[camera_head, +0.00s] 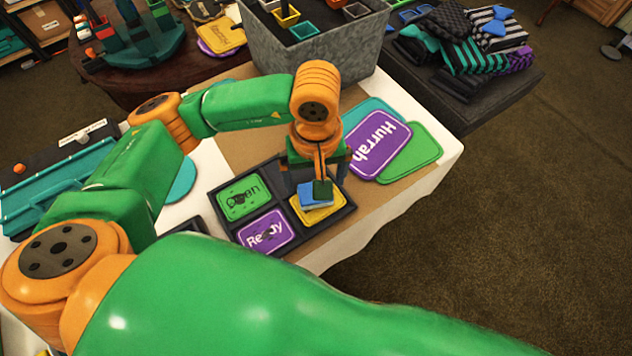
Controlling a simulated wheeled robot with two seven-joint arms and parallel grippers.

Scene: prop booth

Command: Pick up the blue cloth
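The blue cloth (311,197) is a small folded piece with a pale side edge. It lies on a yellow card (321,214) in the right compartment of a black tray (226,226). My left gripper (322,188) points down over the cloth. A dark green fingertip is at the cloth's upper right and covers part of it. The other finger is hidden, so I cannot tell the finger gap or whether the cloth is held. My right gripper is not in view.
The tray also holds a green card (233,209) and a purple "Ready" card (281,240). A purple "Hurrah" card (386,158) overlaps a green one (424,152) on the right. A grey metal bin (270,62) stands behind.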

